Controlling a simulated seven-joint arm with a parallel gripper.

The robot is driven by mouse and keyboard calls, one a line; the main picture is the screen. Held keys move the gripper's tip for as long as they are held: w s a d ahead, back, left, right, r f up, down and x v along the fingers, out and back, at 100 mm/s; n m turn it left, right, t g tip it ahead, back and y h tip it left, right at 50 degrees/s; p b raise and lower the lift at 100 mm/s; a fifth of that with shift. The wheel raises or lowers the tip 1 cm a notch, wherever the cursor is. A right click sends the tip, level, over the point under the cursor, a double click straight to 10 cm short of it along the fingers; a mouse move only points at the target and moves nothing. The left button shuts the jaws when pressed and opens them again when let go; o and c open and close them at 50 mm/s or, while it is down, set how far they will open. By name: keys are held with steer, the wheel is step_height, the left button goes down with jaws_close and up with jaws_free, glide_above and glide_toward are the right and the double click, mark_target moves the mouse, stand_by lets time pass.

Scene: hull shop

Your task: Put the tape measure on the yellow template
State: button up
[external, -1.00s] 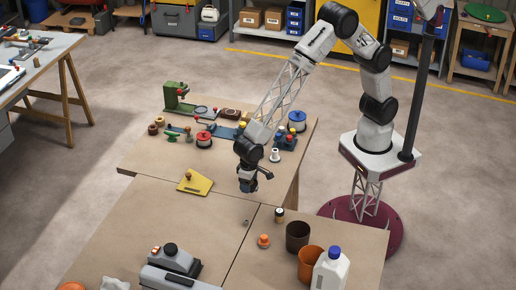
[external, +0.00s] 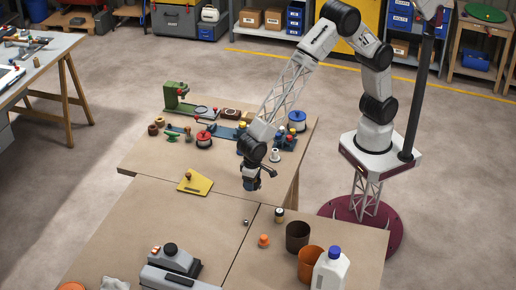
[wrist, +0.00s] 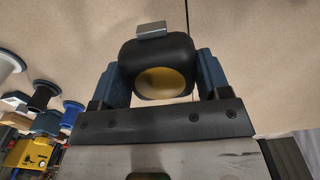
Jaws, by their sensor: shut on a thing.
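The tape measure (wrist: 157,48) is black with a round yellow face and a small metal tab; in the wrist view it sits between the two blue fingers of my gripper (wrist: 160,72). My gripper is shut on it. In the external view my gripper (external: 251,183) hangs above the brown table, and the tape measure is hard to make out there. The yellow template (external: 199,184) lies flat on the table to the left of my gripper, with a small brown knob on it. The template is not visible in the wrist view.
In front are an orange item (external: 264,241), a dark cup (external: 298,236), an orange cup (external: 311,263) and a white bottle (external: 331,270). Table around the template is mostly clear.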

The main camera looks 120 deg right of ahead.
steer(key=shift+n, duration=0.3)
steer(key=d, duration=1)
steer(key=d+r, duration=0.1)
steer(key=d, duration=0.4)
steer(key=shift+w+d+r, duration=0.1)
steer(key=shift+w+d, duration=0.05)
steer(key=shift+w, duration=0.1)
steer(key=shift+w, duration=0.1)
glide_above(203, 183)
steer(key=shift+f, duration=0.75)
steer(key=shift+f, duration=0.1)
steer(key=shift+f, duration=1.65)
steer(key=shift+f, duration=0.15)
steer(key=o, duration=1)
